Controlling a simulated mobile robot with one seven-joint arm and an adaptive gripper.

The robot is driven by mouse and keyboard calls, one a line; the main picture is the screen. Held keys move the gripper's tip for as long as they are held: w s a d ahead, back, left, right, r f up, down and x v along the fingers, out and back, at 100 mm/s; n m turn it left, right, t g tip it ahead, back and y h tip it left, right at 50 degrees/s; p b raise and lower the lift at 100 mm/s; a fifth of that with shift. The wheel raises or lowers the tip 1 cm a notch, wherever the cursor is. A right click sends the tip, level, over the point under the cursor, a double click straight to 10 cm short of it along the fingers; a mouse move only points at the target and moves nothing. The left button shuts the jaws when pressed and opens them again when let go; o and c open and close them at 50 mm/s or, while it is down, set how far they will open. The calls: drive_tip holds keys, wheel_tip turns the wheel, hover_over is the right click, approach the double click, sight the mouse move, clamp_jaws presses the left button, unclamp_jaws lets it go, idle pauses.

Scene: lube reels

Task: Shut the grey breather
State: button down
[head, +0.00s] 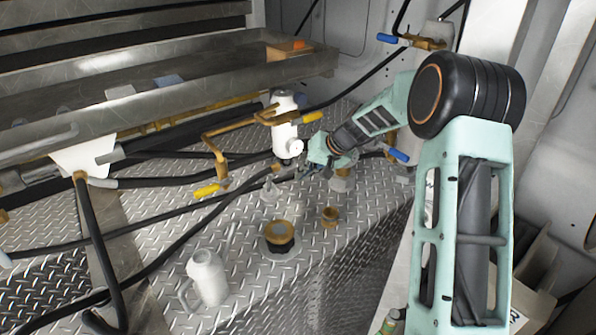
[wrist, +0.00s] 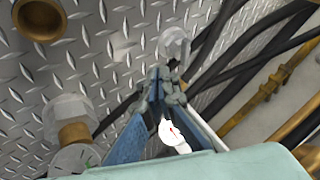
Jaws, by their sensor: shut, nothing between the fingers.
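I cannot tell for sure which grey fitting is the breather. One small grey fitting (head: 270,191) stands on the diamond-plate deck, left of and below my gripper (head: 299,170); a grey fitting (wrist: 174,43) shows just past the fingertips in the wrist view. Another grey fitting (head: 342,181) sits to the right of my gripper; a grey cap on a brass collar (wrist: 70,118) shows at left in the wrist view. My gripper (wrist: 168,88) is shut and empty, with its fingertips together. Contact with the fitting beyond them cannot be told.
A white cylinder (head: 284,127) stands right behind my gripper, by a yellow-handled brass pipe (head: 236,124). Black hoses (head: 190,231) cross the deck. A brass-topped cap (head: 280,233), a brass cup (head: 330,215) and a white jug (head: 207,277) stand nearer. A metal tray (head: 200,82) overhangs at left.

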sight(273, 188)
drive_tip(key=p+x, duration=0.1)
drive_tip(key=x, duration=0.5)
drive_tip(key=shift+w+a+f, duration=0.1)
drive_tip(key=shift+a+f, duration=0.05)
drive_tip(key=shift+a, duration=0.05)
drive_tip(key=a, duration=0.1)
drive_tip(key=a+p, duration=0.1)
drive_tip(key=a, duration=0.1)
drive_tip(key=shift+w+a+f, duration=0.1)
drive_tip(key=shift+w+f, duration=0.15)
drive_tip(key=shift+a+f, duration=0.1)
drive_tip(key=shift+a, duration=0.4)
